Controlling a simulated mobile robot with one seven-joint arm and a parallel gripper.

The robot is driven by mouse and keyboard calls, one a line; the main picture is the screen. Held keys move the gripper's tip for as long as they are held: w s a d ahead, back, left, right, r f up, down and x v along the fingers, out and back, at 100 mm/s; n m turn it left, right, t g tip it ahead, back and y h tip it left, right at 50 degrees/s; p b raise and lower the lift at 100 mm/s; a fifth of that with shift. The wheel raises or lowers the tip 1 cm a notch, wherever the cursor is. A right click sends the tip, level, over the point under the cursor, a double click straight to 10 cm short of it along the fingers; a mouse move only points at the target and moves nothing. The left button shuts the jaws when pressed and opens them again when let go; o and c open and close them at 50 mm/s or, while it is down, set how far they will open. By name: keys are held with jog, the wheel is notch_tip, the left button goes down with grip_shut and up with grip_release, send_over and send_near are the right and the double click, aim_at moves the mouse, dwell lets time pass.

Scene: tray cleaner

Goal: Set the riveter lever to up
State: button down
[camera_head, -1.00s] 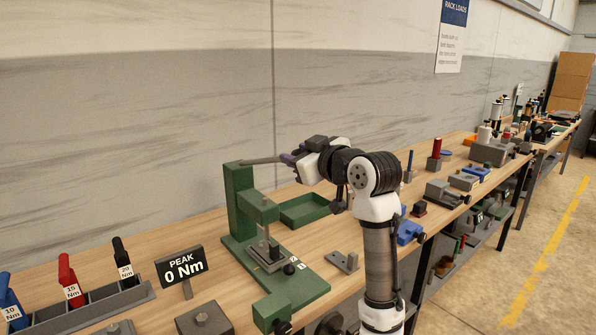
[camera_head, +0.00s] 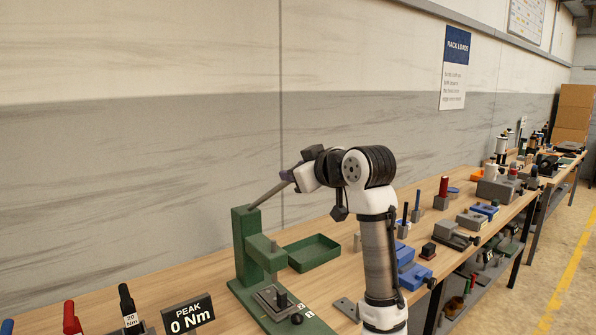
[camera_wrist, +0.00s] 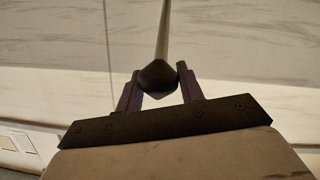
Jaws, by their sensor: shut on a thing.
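The green riveter (camera_head: 246,243) stands on the workbench, left of my arm. Its grey lever (camera_head: 268,194) slopes up to the right from the top of the column. My gripper (camera_head: 287,176) is shut on the lever's outer end. In the wrist view, the two purple fingers of my gripper (camera_wrist: 158,92) are on either side of the lever's dark knob (camera_wrist: 158,75), and the pale rod (camera_wrist: 162,30) runs away from it to the top edge. The wall fills the background there.
A green tray (camera_head: 313,264) lies on the bench behind the riveter. A "0 Nm" peak display (camera_head: 187,314) and several torque drivers are at the lower left. Blue and grey fixtures line the bench at the right. The air above the riveter is clear.

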jog(key=c, duration=0.9)
grip_release()
jog(key=shift+w+d+f, duration=0.1)
jog(key=shift+d+f, duration=0.05)
jog(key=b+v, duration=0.5)
jog(key=v, duration=0.8)
jog(key=shift+s+d+r, duration=0.1)
jog(key=shift+s+r, duration=0.1)
jog(key=shift+s, duration=0.15)
